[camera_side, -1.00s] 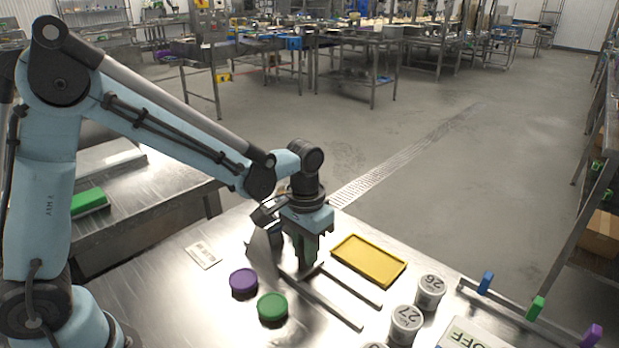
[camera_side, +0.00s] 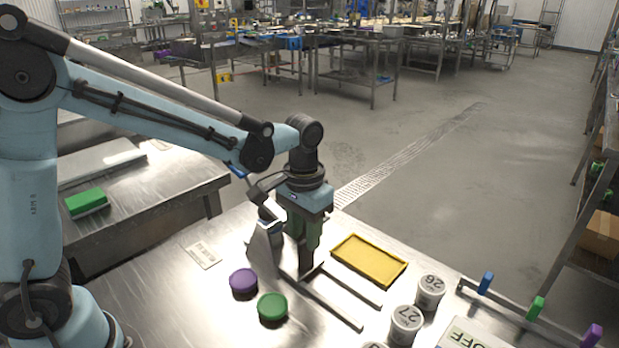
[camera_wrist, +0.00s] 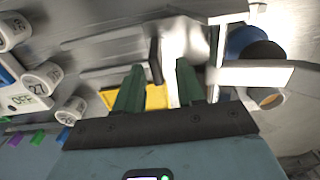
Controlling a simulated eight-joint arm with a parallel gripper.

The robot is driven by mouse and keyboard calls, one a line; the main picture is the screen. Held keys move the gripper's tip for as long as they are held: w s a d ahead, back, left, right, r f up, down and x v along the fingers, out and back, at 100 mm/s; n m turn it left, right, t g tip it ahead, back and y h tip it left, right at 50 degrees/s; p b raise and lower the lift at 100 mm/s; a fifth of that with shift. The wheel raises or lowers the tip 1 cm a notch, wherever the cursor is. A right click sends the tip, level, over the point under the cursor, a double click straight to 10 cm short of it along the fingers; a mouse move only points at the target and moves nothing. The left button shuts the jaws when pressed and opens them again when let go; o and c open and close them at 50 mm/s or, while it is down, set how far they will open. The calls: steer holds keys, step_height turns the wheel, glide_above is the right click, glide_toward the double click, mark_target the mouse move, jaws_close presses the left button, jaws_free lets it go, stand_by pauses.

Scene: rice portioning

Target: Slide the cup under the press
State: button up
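My gripper (camera_side: 305,262) points down beside a grey metal stand (camera_side: 262,246), which looks like the press, with two rails (camera_side: 335,308) running toward the front right. In the wrist view its green fingers (camera_wrist: 158,68) are apart, with part of a yellow tray and pale metal between them; I see no cup held there. The stand appears as pale bars (camera_wrist: 250,76) at right, with blue and dark round shapes by it that I cannot identify. White numbered cups, 26 (camera_side: 430,291) and 27 (camera_side: 406,323), stand front right, away from my gripper. Any cup under the press is hidden.
The yellow tray (camera_side: 343,266) lies just right of my gripper. A purple lid (camera_side: 243,281) and a green lid (camera_side: 272,307) lie in front. A rack (camera_side: 508,308) with coloured clips and an OFF display (camera_side: 468,337) are at right. The table's left front is clear.

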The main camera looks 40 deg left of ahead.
step_height(320, 180, up, 8)
stand_by(0.4)
steer(key=s+a+f+t, duration=0.2)
steer(key=s+a+t, duration=0.4)
steer(key=s, duration=0.3)
steer(key=shift+s+t, duration=0.25)
steer(key=shift+t, duration=0.35)
